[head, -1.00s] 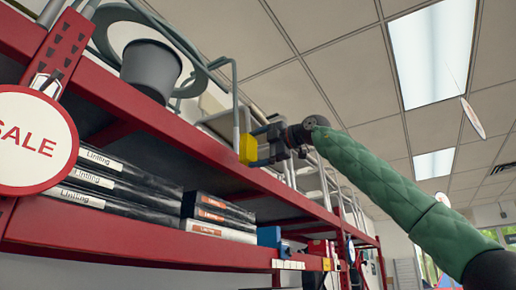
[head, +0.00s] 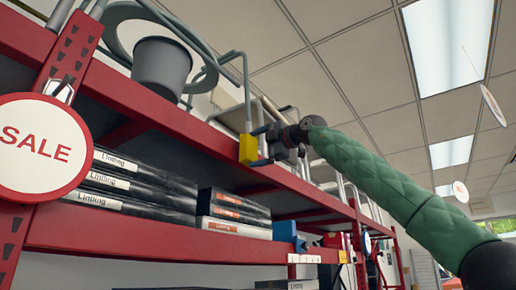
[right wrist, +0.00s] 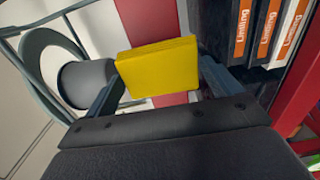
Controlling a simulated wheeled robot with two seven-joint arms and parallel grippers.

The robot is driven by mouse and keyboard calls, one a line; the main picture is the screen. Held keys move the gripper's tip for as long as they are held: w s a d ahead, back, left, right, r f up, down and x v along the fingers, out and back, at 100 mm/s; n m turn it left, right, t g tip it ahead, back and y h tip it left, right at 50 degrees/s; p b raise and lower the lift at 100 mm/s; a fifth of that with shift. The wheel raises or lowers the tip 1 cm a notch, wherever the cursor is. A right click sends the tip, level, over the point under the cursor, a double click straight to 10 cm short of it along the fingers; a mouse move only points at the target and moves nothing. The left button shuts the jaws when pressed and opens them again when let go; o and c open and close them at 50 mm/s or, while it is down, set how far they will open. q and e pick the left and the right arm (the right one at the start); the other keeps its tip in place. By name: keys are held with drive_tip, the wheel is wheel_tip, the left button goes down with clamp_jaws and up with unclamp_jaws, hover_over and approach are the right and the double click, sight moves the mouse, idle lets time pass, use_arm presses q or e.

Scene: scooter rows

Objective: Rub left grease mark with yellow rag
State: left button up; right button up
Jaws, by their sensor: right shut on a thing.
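The yellow rag (head: 249,149), a thick flat yellow block, shows in front of the upper red shelf beam (head: 180,125). My right gripper (head: 262,147) is shut on it. In the right wrist view the rag (right wrist: 158,68) sits between the two dark fingers (right wrist: 160,88), with the red beam (right wrist: 150,18) right behind it. Whether the rag touches the beam I cannot tell. No grease mark can be made out in either view. My left gripper is not in view.
A grey bucket (head: 160,68) and tubular metal frames stand on the upper shelf. Black boxes (head: 135,185) lie below, with a blue item (head: 288,235) to their right. A round SALE sign (head: 42,148) hangs at the left. Open air lies right of the shelf.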

sight(257, 152)
drive_tip(key=shift+p+x, duration=0.45)
drive_tip(key=shift+x, duration=0.7)
idle(0.6)
drive_tip(key=shift+w+d+f, duration=0.15)
drive_tip(key=shift+w+d, duration=0.45)
drive_tip(key=shift+w, duration=0.25)
drive_tip(key=shift+s+a+b, duration=0.45)
drive_tip(key=shift+s+a, duration=0.1)
drive_tip(key=shift+s, duration=0.15)
drive_tip(key=shift+s+a, duration=0.1)
drive_tip(key=shift+s, duration=0.05)
